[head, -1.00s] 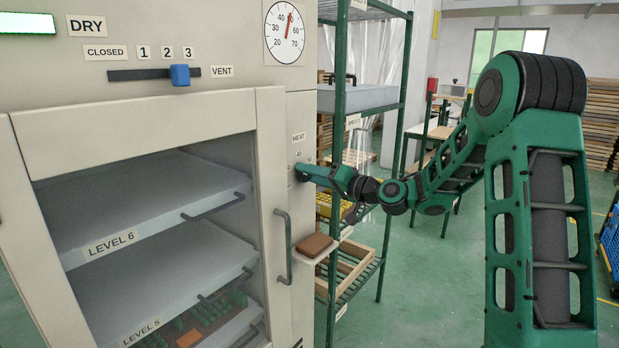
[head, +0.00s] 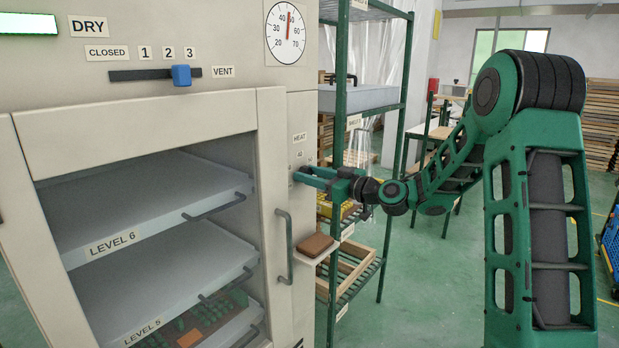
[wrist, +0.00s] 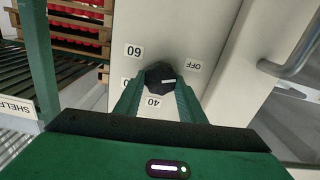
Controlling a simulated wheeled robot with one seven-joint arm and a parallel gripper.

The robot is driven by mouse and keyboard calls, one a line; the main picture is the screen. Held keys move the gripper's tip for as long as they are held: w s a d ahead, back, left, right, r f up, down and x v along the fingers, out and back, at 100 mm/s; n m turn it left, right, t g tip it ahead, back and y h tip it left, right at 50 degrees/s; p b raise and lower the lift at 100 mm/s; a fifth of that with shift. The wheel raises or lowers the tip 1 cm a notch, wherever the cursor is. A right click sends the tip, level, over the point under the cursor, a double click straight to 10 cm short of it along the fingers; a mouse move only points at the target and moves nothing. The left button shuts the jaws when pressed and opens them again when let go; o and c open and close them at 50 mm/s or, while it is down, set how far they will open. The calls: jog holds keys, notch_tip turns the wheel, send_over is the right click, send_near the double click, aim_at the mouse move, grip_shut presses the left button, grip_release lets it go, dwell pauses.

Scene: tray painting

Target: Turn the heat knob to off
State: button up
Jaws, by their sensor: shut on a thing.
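The heat knob (wrist: 160,75) is dark, with a white pointer mark, on a pale panel in the wrist view. My gripper (wrist: 158,84) is shut on it, one finger on each side. The white mark points to the right of the picture, between the "40" label (wrist: 153,101) and the "OFF" label (wrist: 194,65), as far as I can tell. In the head view my gripper (head: 297,176) reaches the panel below the "HEAT" label (head: 299,138), and the knob is hidden.
The cabinet's door handle (head: 284,247) stands out below and left of my gripper. A small ledge with a brown block (head: 315,245) juts out below. A green shelf rack (head: 398,120) stands close behind my forearm. A dial gauge (head: 285,33) is above.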

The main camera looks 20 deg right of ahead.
jog(key=shift+d+f+n, duration=0.1)
jog(key=shift+f+n, duration=0.2)
jog(key=shift+n, duration=0.6)
jog(key=o, duration=1)
jog(key=shift+o, duration=0.2)
jog(key=shift+r, duration=0.15)
jog(key=v, duration=1)
jog(key=shift+s+d, duration=0.15)
